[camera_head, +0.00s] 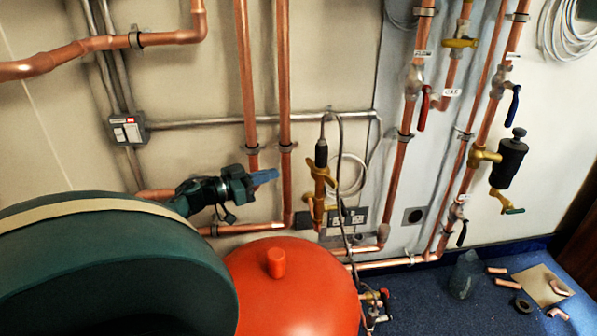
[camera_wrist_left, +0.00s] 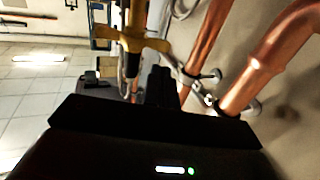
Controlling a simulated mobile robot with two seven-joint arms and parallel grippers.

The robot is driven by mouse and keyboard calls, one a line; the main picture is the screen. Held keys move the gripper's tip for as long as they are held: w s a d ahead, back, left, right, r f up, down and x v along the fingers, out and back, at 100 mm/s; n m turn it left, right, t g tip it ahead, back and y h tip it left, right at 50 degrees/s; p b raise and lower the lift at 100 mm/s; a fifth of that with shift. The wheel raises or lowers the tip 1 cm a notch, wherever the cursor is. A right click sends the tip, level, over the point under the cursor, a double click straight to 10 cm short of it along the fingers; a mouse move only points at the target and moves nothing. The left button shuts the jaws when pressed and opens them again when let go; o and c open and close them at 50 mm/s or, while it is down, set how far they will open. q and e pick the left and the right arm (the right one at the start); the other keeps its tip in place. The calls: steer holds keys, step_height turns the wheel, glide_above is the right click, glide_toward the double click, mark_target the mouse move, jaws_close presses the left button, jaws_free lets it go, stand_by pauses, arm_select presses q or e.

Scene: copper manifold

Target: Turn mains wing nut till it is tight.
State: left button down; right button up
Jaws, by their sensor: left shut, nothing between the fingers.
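A brass fitting with wing-like arms (camera_head: 320,173) sits on a short upright copper pipe near the middle of the head view. A dark cylinder stands at its top. I cannot tell for sure that this is the mains wing nut. A brass piece with spread arms also shows at the top of the left wrist view (camera_wrist_left: 128,38). My left gripper (camera_head: 276,174) points right toward the brass fitting, with its blue fingers together and empty. In the head view it is apart from the fitting, with a gap between them. My right gripper is not in view.
Two copper pipes (camera_head: 284,90) run down the wall behind my left gripper. A red tank (camera_head: 290,290) stands below it. A grey cable (camera_head: 341,165) loops beside the brass fitting. Lever valves (camera_head: 423,110) line the pipes at right. Pipe offcuts (camera_head: 507,283) lie on the blue floor.

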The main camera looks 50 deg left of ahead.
mark_target(309, 163)
arm_select(q)
steer(key=b+x, duration=0.3)
steer(key=x, duration=0.4)
steer(key=shift+w+f, duration=0.1)
steer(key=shift+w, duration=0.25)
steer(key=shift+w+d, duration=0.2)
steer(key=shift+w, duration=0.45)
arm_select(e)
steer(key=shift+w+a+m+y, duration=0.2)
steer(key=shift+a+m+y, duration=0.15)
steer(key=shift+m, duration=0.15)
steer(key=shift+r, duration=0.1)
